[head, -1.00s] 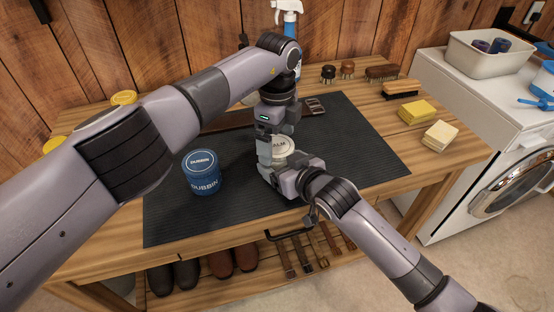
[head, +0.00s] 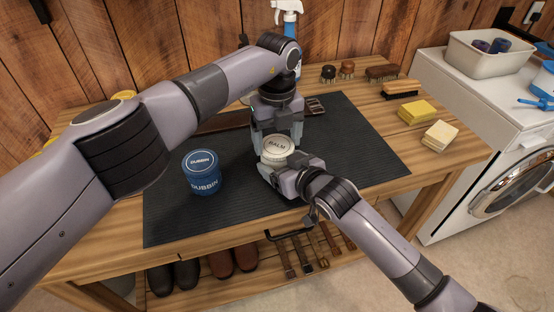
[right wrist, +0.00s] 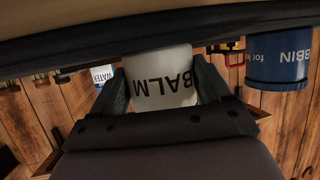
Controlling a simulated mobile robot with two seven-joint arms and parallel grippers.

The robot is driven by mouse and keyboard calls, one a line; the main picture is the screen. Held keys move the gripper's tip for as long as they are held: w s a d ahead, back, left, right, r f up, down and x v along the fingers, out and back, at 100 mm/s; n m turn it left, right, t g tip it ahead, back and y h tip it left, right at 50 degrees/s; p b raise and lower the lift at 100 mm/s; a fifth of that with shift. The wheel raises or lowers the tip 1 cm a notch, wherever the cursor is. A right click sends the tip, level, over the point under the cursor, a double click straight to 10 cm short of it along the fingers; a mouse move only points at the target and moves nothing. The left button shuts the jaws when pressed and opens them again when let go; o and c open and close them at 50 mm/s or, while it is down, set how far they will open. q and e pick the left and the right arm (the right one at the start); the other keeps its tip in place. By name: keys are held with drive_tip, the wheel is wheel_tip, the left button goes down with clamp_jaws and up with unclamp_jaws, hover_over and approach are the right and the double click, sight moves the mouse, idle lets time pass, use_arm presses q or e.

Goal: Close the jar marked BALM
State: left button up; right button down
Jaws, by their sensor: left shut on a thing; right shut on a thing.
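The white BALM jar stands on the dark mat (head: 350,150). Its pale round lid (head: 276,147), lettered BALM, sits on top, level as far as I can see. My left gripper (head: 276,142) points down from above and is shut on the lid, a finger on each side. My right gripper (head: 266,169) comes from the front right and is shut on the jar body. In the right wrist view the white jar body (right wrist: 160,78) shows upside down between the two fingers. The lid's seam with the jar is hidden, so I cannot tell how tightly it sits.
A blue DUBBIN tin (head: 202,173) stands on the mat to the left. Yellow sponges (head: 418,112), brushes (head: 400,88) and a spray bottle (head: 287,22) are around the mat. A washing machine (head: 500,185) stands right of the bench. The mat's right part is clear.

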use_arm(q)
drive_tip(key=m, duration=0.6)
drive_tip(key=shift+m, duration=0.3)
drive_tip(key=m, duration=1.2)
drive_tip(key=shift+m, duration=0.4)
drive_tip(key=m, duration=0.6)
drive_tip(key=shift+d, duration=0.1)
drive_tip(key=o, duration=1.1)
wheel_tip(320, 180, up, 12)
